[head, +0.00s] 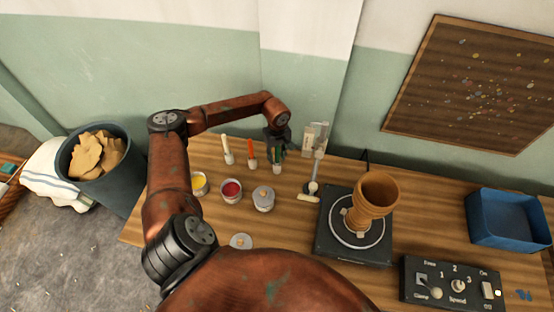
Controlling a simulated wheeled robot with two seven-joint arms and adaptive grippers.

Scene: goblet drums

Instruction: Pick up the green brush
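A slim green brush (277,158) stands about upright with its lower end in a small pale holder (277,169) near the table's back edge. My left gripper (279,147) points down right at the top of this brush and hides its upper end. The fingers are dark and small here, so I cannot tell whether they are apart or touch the brush. An orange-red brush (250,149) and a cream brush (226,146) stand in similar holders to the left. My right gripper is not in view.
Paint pots, yellow (199,184) and red (231,190), and a lidded jar (263,199) stand in front of the brushes. A pale upright stand (317,165) is close right. Further right are a wooden goblet drum (373,200) on a turntable, a control box (452,284) and a blue tray (507,220).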

